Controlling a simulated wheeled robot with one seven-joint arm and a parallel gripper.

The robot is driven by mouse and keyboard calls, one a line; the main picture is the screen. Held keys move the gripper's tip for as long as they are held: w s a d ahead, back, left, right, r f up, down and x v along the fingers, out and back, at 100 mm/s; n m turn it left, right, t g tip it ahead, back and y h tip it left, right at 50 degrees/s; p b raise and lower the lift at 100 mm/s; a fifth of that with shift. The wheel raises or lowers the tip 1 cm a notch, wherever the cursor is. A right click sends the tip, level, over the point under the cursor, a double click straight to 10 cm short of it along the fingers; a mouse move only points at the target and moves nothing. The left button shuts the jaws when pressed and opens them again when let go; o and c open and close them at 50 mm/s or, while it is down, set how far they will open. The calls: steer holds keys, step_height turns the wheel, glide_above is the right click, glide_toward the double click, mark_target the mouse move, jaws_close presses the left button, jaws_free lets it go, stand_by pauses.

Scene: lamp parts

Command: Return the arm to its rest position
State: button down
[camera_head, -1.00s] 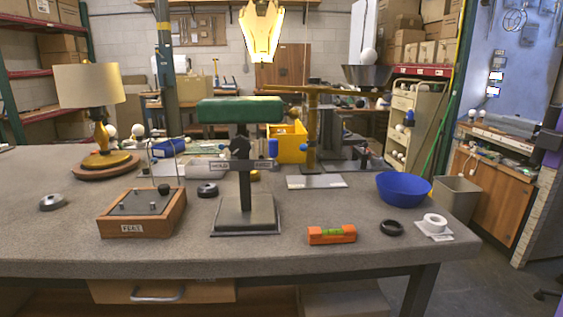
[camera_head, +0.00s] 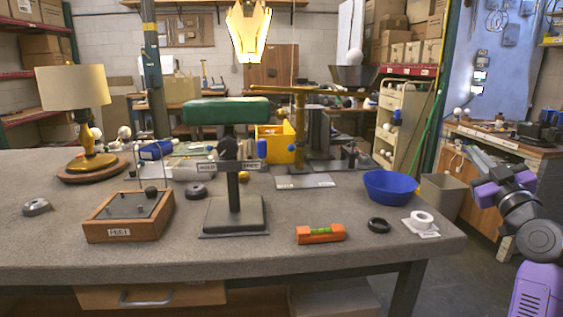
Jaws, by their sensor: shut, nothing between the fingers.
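My arm, purple and black, rises at the right edge of the view, off the right end of the grey workbench (camera_head: 330,255). My gripper (camera_head: 478,154) is at the arm's upper end, in front of the wooden cabinet in the background. It looks small and partly merged with the links behind it. It appears shut and holds nothing. It is well to the right of everything on the bench and touches none of it.
The bench bears a blue bowl (camera_head: 390,187), a white ring (camera_head: 422,219), a black ring (camera_head: 379,225), an orange level (camera_head: 320,234), a green-shaded lamp (camera_head: 227,110), a wooden FEET box (camera_head: 128,216) and a beige-shaded lamp (camera_head: 74,87). A grey bin (camera_head: 442,195) stands beyond the bench's right end.

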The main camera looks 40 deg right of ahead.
steer(key=a+f+m, duration=0.1)
steer(key=a+f, duration=0.2)
steer(key=f, duration=0.1)
steer(key=w+a+f+m, duration=0.1)
steer(key=a+f, duration=0.3)
steer(key=w+a+f+m, duration=0.1)
steer(key=a+f+m, duration=0.1)
steer(key=a+f, duration=0.2)
steer(key=shift+w+a+f+g, duration=0.2)
steer(key=shift+a+f+g, duration=0.1)
steer(key=shift+g, duration=0.1)
steer(key=s+a+f+t+y, duration=0.1)
steer(key=a+f, duration=0.4)
steer(key=a, duration=0.4)
steer(key=s+a+f+t+y, duration=0.15)
steer(key=a+f, duration=0.25)
steer(key=a, duration=0.5)
steer(key=s+a+f+n+g+y, duration=0.1)
steer(key=s+a+f+n+y, duration=0.35)
steer(key=s+a, duration=0.65)
steer(key=s+a+f+n+g+y, duration=0.2)
steer(key=s+a+f+y, duration=0.4)
steer(key=a, duration=0.8)
step_height(320, 180, up, 20)
steer(key=y+p, duration=0.1)
steer(key=p, duration=1.8)
steer(key=shift+s+f, duration=0.1)
